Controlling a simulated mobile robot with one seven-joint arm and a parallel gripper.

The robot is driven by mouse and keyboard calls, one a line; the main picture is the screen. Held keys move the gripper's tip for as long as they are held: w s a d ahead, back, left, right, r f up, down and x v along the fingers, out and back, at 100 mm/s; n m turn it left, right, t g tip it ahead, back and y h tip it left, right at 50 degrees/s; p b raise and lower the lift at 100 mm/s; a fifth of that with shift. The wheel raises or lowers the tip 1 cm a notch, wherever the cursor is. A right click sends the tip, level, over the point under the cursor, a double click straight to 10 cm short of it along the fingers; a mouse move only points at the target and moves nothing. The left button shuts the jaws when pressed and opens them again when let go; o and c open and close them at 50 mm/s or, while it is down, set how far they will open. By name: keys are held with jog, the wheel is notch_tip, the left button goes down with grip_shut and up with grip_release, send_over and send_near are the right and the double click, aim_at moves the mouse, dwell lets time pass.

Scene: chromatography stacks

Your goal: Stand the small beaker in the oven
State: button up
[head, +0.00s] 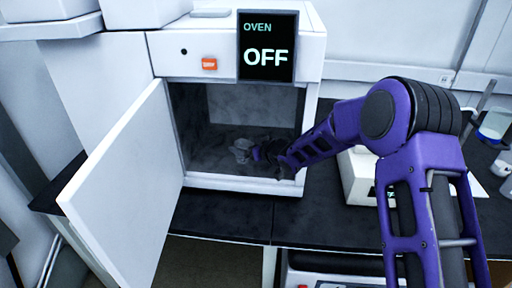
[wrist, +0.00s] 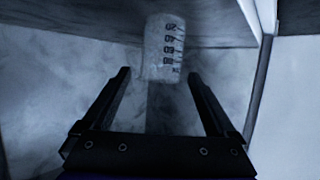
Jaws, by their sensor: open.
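The oven (head: 312,55) stands on the bench with its white door (head: 125,185) swung open to the left. Its display reads OFF. The small beaker (head: 241,150) is inside the oven on the dark chamber floor, and looks upright in the head view. In the wrist view the beaker (wrist: 163,50) shows printed marks and lies beyond the fingertips. My gripper (wrist: 158,80) is open, its two fingers apart and pointing at the beaker. In the head view my gripper (head: 262,152) is inside the chamber, just right of the beaker. Whether a finger touches the beaker cannot be told.
My arm enters through the oven's front opening from the right. A white device (head: 358,178) stands on the black bench right of the oven. Glassware (head: 494,125) stands at the far right. The chamber's left part looks clear.

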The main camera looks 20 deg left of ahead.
jog(key=v, duration=0.7)
jog(key=shift+d+r, duration=0.1)
jog(key=shift+r, duration=0.05)
